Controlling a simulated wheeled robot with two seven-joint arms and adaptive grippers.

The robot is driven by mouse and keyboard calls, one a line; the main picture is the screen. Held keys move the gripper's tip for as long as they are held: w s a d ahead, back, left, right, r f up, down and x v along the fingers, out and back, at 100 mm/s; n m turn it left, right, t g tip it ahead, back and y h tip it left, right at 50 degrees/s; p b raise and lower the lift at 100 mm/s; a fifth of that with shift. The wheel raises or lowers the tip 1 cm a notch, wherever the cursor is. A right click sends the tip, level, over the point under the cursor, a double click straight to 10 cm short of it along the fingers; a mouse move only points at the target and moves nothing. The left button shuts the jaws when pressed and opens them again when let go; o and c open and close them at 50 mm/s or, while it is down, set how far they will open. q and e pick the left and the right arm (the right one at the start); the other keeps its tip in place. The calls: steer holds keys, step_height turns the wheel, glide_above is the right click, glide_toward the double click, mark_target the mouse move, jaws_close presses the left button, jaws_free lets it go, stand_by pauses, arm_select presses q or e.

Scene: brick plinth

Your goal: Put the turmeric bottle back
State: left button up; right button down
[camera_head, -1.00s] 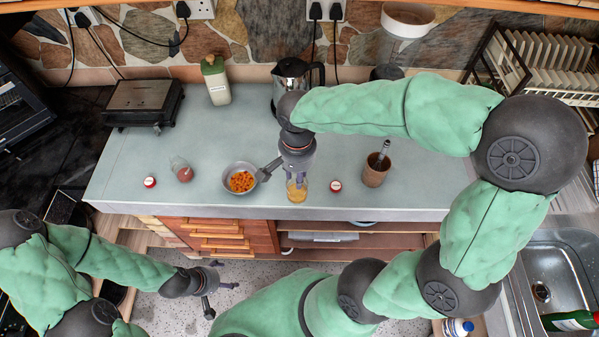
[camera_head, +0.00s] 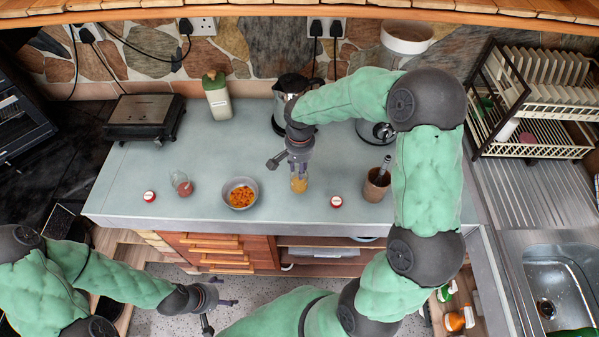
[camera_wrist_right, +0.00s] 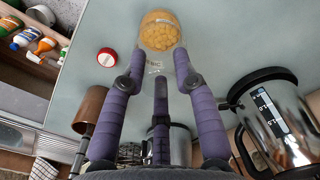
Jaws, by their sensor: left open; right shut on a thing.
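The turmeric bottle (camera_head: 299,184), a small clear jar with yellow contents, is at the front middle of the counter. My right gripper (camera_head: 299,170) comes from behind and above and is shut on it. In the right wrist view the bottle (camera_wrist_right: 160,32) sits between the purple fingertips (camera_wrist_right: 164,62), its yellow contents visible. I cannot tell whether it touches the counter. A red and white lid (camera_head: 336,201) lies just right of it and also shows in the wrist view (camera_wrist_right: 107,57). My left gripper (camera_head: 216,298) is open and empty, low in front of the counter.
A bowl of orange pieces (camera_head: 240,193) stands left of the bottle. Farther left are a jar with red contents (camera_head: 182,185) and another lid (camera_head: 149,196). A brown cup (camera_head: 377,185) stands right, a kettle (camera_head: 284,100) behind. The left middle of the counter (camera_head: 150,160) is clear.

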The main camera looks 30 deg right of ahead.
steer(key=shift+w+d+f, duration=0.1)
steer(key=shift+w+f, duration=0.05)
steer(key=shift+f, duration=1.65)
steer(key=shift+f, duration=0.2)
steer(key=c, duration=1)
jaws_free()
steer(key=shift+o, duration=0.2)
steer(key=shift+r, duration=0.1)
step_height(320, 180, up, 12)
steer(key=shift+r+p, duration=0.15)
steer(key=shift+p, duration=0.25)
